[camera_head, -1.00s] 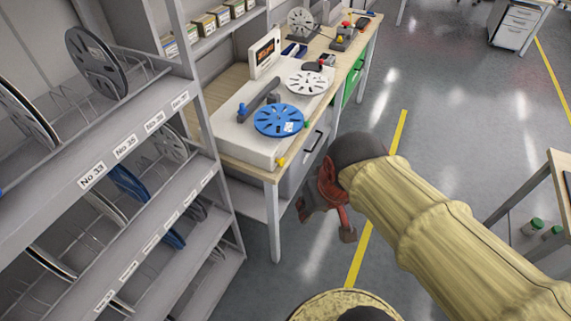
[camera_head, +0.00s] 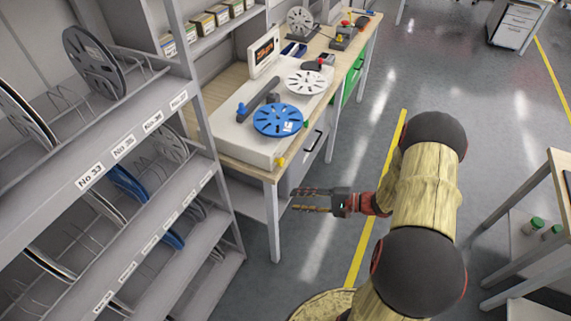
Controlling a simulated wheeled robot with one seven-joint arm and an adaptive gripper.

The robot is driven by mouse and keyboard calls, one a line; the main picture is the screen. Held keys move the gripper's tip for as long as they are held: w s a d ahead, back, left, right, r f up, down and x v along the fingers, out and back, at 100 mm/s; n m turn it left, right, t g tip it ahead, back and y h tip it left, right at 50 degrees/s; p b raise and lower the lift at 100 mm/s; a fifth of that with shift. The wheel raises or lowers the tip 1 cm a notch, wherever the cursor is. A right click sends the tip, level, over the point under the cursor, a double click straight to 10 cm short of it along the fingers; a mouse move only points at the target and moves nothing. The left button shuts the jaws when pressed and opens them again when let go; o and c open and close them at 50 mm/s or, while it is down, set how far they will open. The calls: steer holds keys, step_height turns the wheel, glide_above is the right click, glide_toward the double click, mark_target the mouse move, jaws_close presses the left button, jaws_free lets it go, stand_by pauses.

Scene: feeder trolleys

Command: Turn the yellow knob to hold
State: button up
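The yellow knob (camera_head: 281,161) sticks out low on the front side of the white machine (camera_head: 243,143), near its front right corner. The machine stands on the wooden workbench (camera_head: 270,175). My gripper (camera_head: 297,201) is to the right of the bench leg, below and slightly right of the knob in the picture, and apart from it. Its two fingers point left with a gap between them, and they hold nothing. The knob is small here, and its setting cannot be read.
A blue reel (camera_head: 278,120) and a white reel (camera_head: 306,82) lie on the machine. A green knob (camera_head: 306,125) is on its right side and a blue knob (camera_head: 241,108) on top. Shelving with reels (camera_head: 110,150) stands left. Floor (camera_head: 330,255) is open right of the bench.

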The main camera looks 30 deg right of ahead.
mark_target(279, 161)
steer(key=w+d+r+n+t+h, duration=0.1)
steer(key=w+d+r+n+t, duration=0.1)
steer(key=w+d+r+t, duration=0.4)
steer(key=shift+n+g, duration=0.5)
steer(key=shift+g, duration=0.1)
steer(key=shift+f+b+x, duration=0.15)
steer(key=shift+b+x, duration=0.2)
steer(key=shift+x, duration=1.8)
steer(key=shift+f+b+x, duration=0.15)
steer(key=shift+b+x, duration=0.15)
steer(key=shift+x, duration=1.85)
steer(key=shift+s+a, duration=0.1)
steer(key=shift+c, duration=0.6)
steer(key=c, duration=0.7)
jaws_close()
